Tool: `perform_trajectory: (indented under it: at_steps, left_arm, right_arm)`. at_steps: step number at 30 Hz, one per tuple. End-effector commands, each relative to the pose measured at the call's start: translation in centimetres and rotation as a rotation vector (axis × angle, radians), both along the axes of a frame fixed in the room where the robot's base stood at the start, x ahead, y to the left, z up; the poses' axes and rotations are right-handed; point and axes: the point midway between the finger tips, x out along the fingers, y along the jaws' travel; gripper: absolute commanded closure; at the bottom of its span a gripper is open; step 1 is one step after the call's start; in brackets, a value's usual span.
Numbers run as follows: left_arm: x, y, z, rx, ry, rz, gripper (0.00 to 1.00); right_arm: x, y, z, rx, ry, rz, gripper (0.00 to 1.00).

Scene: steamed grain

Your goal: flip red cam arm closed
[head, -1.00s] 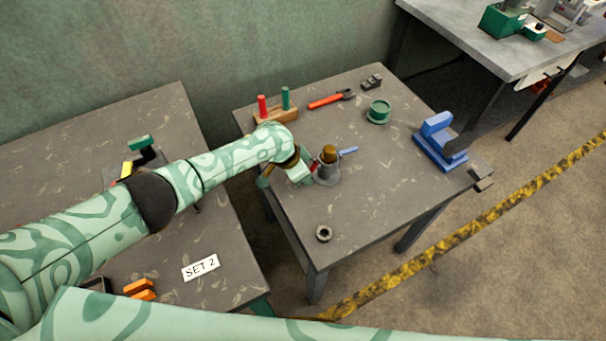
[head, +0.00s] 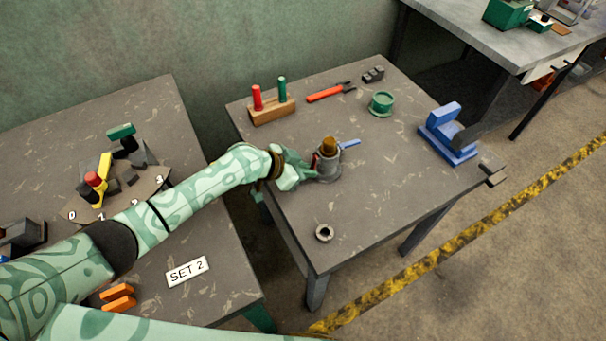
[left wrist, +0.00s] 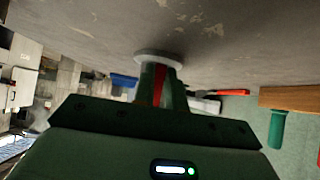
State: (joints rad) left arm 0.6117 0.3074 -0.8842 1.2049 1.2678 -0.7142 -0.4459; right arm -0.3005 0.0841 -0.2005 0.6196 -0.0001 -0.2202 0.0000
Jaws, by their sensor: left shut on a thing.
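The grey cam fitting (head: 328,170) with a brown plug (head: 329,146) in its top stands near the left edge of the middle table. Its blue cam arm (head: 349,144) sticks out to the right. The red cam arm (head: 315,161) shows as a small strip on the fitting's left side, close against its body. My left gripper (head: 309,171) reaches in from the left and is at that side. In the left wrist view the red cam arm (left wrist: 159,86) lies between the green fingers, below a pale grey round rim (left wrist: 160,56). The gripper partly hides the arm. My right gripper is out of view.
A wooden block (head: 272,112) with red and green pegs, a red-handled tool (head: 325,95), a green spool (head: 381,104) and a blue vise-like stand (head: 448,140) are farther back. A dark ring (head: 324,233) lies in front. The table right of the fitting is clear.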

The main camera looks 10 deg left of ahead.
Motion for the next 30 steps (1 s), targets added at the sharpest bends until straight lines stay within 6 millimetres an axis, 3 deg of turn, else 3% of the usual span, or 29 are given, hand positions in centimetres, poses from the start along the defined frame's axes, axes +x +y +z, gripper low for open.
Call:
perform_trajectory:
  at_steps: [11, 12, 14, 23, 30]
  left_arm:
    - [0.0, 0.0, -0.1, -0.017, -0.012, 0.0, 1.0]
    - [0.0, 0.0, -0.1, -0.017, -0.012, 0.0, 0.79]
    - [0.0, 0.0, -0.1, -0.017, -0.012, 0.0, 0.65]
    - [-0.1, 0.1, 0.1, -0.017, -0.012, 0.0, 0.65]
    - [-1.7, 2.6, 2.8, -0.015, -0.015, -0.001, 0.65]
  right_arm:
    - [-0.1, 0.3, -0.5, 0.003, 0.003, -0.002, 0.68]
    - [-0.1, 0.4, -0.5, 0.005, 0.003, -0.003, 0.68]
    - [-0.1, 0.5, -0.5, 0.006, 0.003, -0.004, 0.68]
    - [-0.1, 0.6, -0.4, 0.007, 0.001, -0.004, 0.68]
    - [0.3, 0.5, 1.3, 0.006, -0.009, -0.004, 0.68]
